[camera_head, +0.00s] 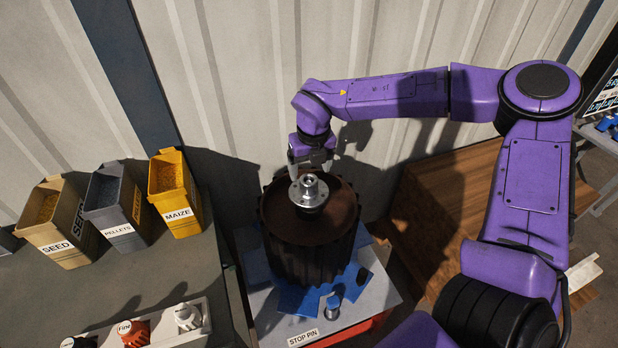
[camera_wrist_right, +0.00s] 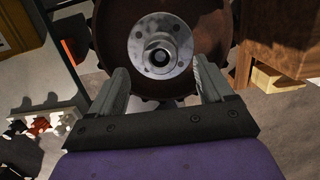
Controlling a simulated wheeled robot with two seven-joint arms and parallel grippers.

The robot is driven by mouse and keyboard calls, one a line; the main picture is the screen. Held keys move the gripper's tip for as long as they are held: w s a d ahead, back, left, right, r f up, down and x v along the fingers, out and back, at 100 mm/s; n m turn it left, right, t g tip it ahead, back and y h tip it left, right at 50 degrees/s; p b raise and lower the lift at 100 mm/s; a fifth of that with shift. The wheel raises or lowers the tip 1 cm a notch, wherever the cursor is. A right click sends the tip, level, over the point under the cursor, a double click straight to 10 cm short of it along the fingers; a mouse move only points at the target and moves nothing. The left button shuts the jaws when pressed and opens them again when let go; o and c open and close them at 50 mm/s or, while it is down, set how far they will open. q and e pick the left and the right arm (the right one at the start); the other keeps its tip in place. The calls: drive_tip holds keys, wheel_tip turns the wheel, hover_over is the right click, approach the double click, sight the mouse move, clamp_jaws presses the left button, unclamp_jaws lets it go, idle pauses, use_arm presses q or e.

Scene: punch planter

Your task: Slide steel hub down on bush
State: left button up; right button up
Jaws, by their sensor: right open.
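The steel hub (camera_head: 309,190) is a shiny flanged ring with bolt holes. It sits at the centre of the top of a dark brown ribbed drum (camera_head: 300,245). In the right wrist view the hub (camera_wrist_right: 160,46) shows from above with a dark centre hole. My right gripper (camera_head: 312,158) is just behind and above the hub in the head view. In the right wrist view its two fingers (camera_wrist_right: 162,75) are apart, with the hub beyond and between them. I cannot tell whether they touch it. The bush is not clearly visible. My left gripper is not in view.
Bins labelled seed (camera_head: 57,222), pellets (camera_head: 117,207) and maize (camera_head: 174,193) stand on the left bench. A blue-topped stop pin (camera_head: 332,305) stands before the drum. A wooden box (camera_head: 440,215) is to the right.

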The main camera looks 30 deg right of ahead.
drive_tip(key=r, duration=0.5)
drive_tip(key=shift+s+a+r, duration=0.1)
drive_tip(key=shift+s+r, duration=0.05)
drive_tip(key=shift+s, duration=0.25)
